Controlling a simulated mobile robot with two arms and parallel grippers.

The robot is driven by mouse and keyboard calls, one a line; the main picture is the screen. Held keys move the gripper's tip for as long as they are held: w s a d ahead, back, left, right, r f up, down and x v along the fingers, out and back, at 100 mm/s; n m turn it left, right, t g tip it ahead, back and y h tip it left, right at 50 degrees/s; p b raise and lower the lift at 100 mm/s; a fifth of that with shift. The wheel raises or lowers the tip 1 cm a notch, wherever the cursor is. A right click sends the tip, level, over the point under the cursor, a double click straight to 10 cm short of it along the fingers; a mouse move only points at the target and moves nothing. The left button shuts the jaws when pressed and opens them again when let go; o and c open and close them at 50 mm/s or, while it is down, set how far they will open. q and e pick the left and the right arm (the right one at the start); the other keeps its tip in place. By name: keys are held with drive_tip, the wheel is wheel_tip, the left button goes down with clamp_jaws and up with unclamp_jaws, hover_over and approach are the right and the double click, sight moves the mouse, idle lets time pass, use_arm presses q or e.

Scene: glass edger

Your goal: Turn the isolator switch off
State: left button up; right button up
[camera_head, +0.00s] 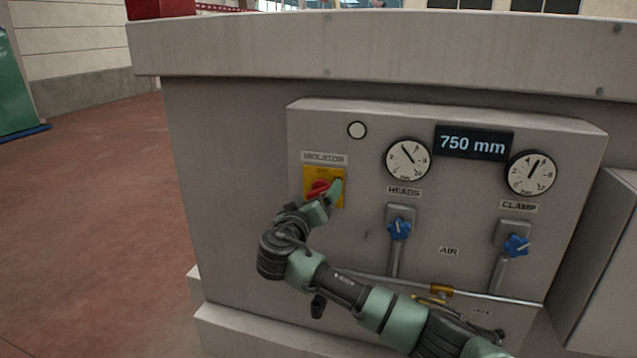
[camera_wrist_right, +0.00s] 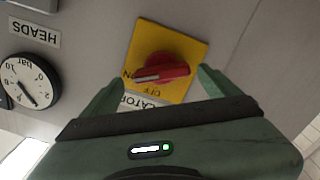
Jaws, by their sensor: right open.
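The isolator switch is a red rotary knob (camera_head: 317,188) on a yellow plate (camera_head: 310,172), under the ISOLATOR label (camera_head: 324,158) on the grey machine panel. In the right wrist view, the red knob (camera_wrist_right: 168,70) is seen upside down. Its handle lies nearly level, with a pale mark toward the partly hidden ON lettering at the left; OFF is below. My right gripper (camera_wrist_right: 162,82) is open, one finger on each side of the knob in that view. In the head view my right gripper (camera_head: 326,197) covers part of the plate. I cannot tell whether the fingers touch the knob.
Right of the switch are the HEADS gauge (camera_head: 408,160), a blue valve handle (camera_head: 399,228), the 750 mm display (camera_head: 473,143), the CLAMP gauge (camera_head: 532,174) and another blue handle (camera_head: 517,245). A pipe (camera_head: 390,281) runs below. Open floor (camera_head: 90,220) lies left.

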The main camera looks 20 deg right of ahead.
sight(317, 193)
drive_tip(key=shift+p+x, duration=0.45)
drive_tip(key=shift+x, duration=1.1)
drive_tip(key=shift+a+f, duration=0.1)
drive_tip(key=shift+c, duration=0.2)
